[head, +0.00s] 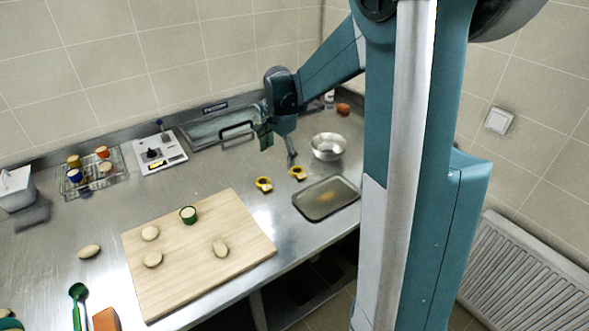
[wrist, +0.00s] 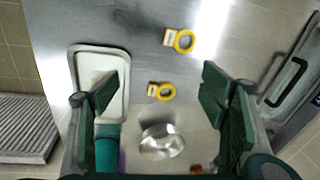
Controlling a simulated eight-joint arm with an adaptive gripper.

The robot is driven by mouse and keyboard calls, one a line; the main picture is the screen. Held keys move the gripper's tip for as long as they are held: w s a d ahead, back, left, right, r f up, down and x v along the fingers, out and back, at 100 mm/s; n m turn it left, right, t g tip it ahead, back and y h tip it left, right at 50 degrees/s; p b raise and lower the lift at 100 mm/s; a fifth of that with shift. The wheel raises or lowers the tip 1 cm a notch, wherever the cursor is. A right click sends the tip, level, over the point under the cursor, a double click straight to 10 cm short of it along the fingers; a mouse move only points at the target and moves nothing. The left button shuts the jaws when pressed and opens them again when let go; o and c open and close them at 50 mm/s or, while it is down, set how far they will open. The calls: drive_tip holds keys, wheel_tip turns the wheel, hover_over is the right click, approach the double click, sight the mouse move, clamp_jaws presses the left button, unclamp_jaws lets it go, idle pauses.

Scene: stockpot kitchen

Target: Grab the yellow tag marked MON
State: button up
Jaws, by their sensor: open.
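Two yellow ring-shaped tags with pale label ends lie on the steel counter. The nearer-to-bowl tag (head: 297,173) also shows in the wrist view (wrist: 165,92), between my open fingers. The other tag (head: 263,184) lies to its left in the head view, and farther up in the wrist view (wrist: 184,41). The lettering on both is too small to read, so I cannot tell which is MON. My gripper (head: 279,150) is open and empty above the counter, its green fingers (wrist: 159,82) spread on either side of the nearer tag in the wrist view.
A shallow metal tray (head: 327,213) and a steel bowl (head: 328,147) stand close to the tags. A scale (head: 160,157) and a wire rack (head: 95,185) stand at the back left.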

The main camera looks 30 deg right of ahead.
sight(297, 169)
drive_tip(key=w+d+f+m+g+p, duration=0.1)
drive_tip(key=w+d+f+m+p, duration=0.3)
drive_tip(key=d+f, duration=0.5)
drive_tip(key=w+d+m, duration=0.1)
drive_tip(key=d, duration=0.2)
drive_tip(key=shift+w+d+f+m+g+y, duration=0.15)
drive_tip(key=shift+w+f+m+g+y, duration=0.15)
drive_tip(key=shift+w+m+g, duration=0.1)
drive_tip(key=shift+f, duration=1.25)
drive_tip(key=shift+f, duration=0.15)
drive_tip(key=shift+d+f, duration=0.2)
drive_tip(key=shift+f, duration=2.25)
drive_tip(key=c, duration=0.9)
